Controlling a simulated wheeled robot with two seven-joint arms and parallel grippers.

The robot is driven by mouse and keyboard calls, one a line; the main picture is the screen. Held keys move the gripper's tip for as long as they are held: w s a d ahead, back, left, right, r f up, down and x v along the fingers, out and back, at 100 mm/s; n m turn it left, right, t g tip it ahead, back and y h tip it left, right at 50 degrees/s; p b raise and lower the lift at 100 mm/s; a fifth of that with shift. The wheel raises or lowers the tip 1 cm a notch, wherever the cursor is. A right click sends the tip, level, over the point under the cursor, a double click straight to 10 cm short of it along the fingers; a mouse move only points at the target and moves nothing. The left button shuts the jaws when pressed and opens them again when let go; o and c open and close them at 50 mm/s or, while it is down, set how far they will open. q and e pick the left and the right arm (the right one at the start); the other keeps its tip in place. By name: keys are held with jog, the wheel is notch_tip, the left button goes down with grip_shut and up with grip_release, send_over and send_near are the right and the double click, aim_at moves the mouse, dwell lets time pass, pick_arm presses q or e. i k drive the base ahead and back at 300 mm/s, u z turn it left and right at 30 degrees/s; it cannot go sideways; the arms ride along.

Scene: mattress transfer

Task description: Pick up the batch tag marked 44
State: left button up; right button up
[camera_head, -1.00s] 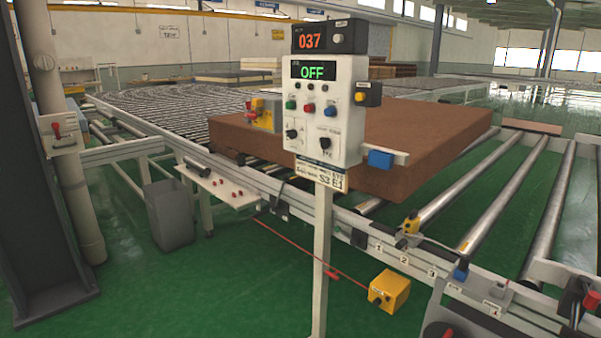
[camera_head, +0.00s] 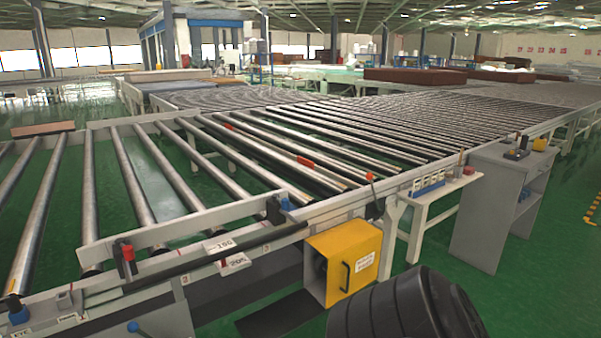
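No tag that I can read as 44 shows in the head view. Two small white tags are on the near conveyor rail: an upper tag (camera_head: 220,245) with a black number that looks like 156, and a lower tag (camera_head: 235,262) with a number too small to read surely. Neither of my grippers is in view.
A roller conveyor (camera_head: 250,205) fills the middle. A yellow box (camera_head: 340,262) hangs under its near rail. To the right are a white side shelf (camera_head: 440,192) with a blue rack (camera_head: 427,185) and a grey cabinet (camera_head: 500,195). Green floor is clear at far right.

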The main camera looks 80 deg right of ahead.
aim_at(441, 174)
jog(key=z, duration=0.95)
jog(key=k, duration=1.2)
jog(key=z, duration=1.65)
jog(key=i, duration=0.45)
jog(key=z, duration=0.65)
jog(key=i, duration=0.95)
jog(key=u, duration=0.35)
